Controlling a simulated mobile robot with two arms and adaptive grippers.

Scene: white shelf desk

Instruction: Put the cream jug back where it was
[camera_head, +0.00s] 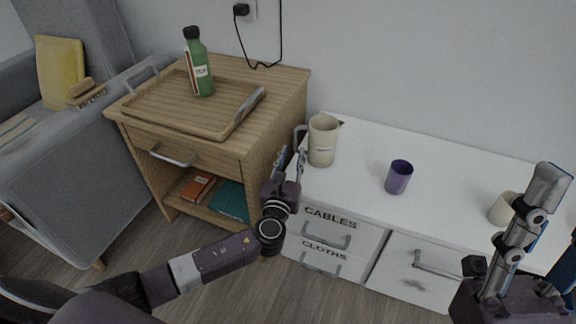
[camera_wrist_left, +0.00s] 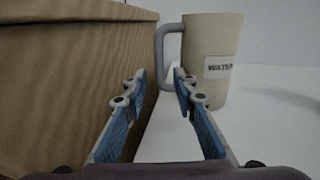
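The cream jug (camera_head: 323,140) stands upright at the left end of the white desk top (camera_head: 361,172), its handle toward the left. In the left wrist view the jug (camera_wrist_left: 212,55) carries a label that seems to read "WATER", and its grey handle shows ahead between the fingers. My left gripper (camera_head: 292,158) is open just left of and in front of the jug. In the left wrist view its blue-padded fingers (camera_wrist_left: 160,84) are apart with nothing between the pads. My right gripper (camera_head: 558,212) is at the lower right, fingers spread, partly out of frame.
A purple cup (camera_head: 399,177) stands mid-desk; a cream cup (camera_head: 501,208) is partly behind my right gripper. The wooden cabinet (camera_head: 282,84) rises close left of my left gripper. It bears a tray (camera_head: 222,129) and a green bottle (camera_head: 199,68).

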